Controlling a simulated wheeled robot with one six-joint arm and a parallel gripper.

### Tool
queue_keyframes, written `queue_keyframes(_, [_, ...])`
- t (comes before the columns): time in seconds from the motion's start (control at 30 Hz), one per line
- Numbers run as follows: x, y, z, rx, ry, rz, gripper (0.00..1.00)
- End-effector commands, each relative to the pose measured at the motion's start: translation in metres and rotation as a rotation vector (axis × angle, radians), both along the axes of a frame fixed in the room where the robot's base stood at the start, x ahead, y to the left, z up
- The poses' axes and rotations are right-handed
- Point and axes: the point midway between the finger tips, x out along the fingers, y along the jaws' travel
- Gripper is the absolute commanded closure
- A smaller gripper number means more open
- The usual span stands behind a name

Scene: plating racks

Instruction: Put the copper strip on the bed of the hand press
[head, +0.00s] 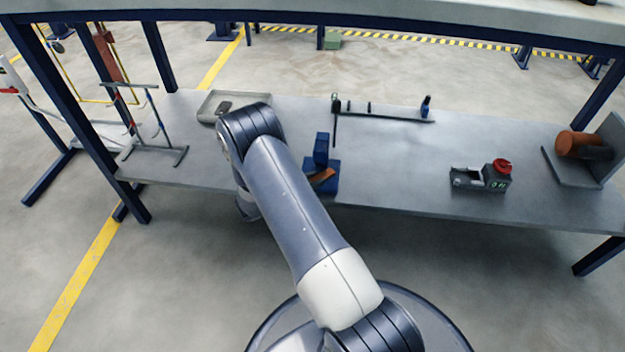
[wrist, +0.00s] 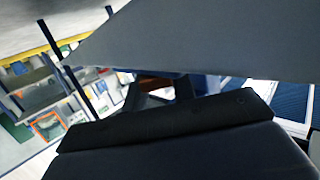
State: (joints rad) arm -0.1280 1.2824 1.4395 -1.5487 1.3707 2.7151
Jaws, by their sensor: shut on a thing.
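The hand press (head: 321,150) is a small blue block-like tool near the front edge of the table, just right of my arm. The copper strip (head: 324,177) is orange-brown and shows tilted across the front of its base. I cannot tell whether it touches the bed. In the wrist view my gripper (wrist: 161,89) has its dark fingers shut on the copper strip (wrist: 153,83), with blue of the press behind. In the head view my forearm hides the gripper.
A shallow grey tray (head: 207,107) stands behind my arm. A long rail (head: 390,114) lies at the back. A grey device (head: 478,180) with a red knob and a copper-coloured cylinder (head: 575,143) stand to the right. Wire racks (head: 150,110) stand left. The table between press and device is clear.

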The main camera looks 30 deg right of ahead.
Motion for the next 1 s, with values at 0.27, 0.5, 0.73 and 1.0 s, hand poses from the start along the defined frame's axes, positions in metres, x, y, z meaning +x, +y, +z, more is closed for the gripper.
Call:
queue_keyframes(0.27, [-0.003,0.000,-0.008,0.015,0.009,-0.001,0.54])
queue_keyframes(0.5, [-0.005,0.000,-0.010,0.014,0.015,-0.004,0.53])
queue_keyframes(0.73, [-0.005,-0.001,-0.006,0.015,0.013,-0.004,0.53])
queue_keyframes(1.0, [-0.010,0.043,0.012,0.010,0.009,0.004,0.53])
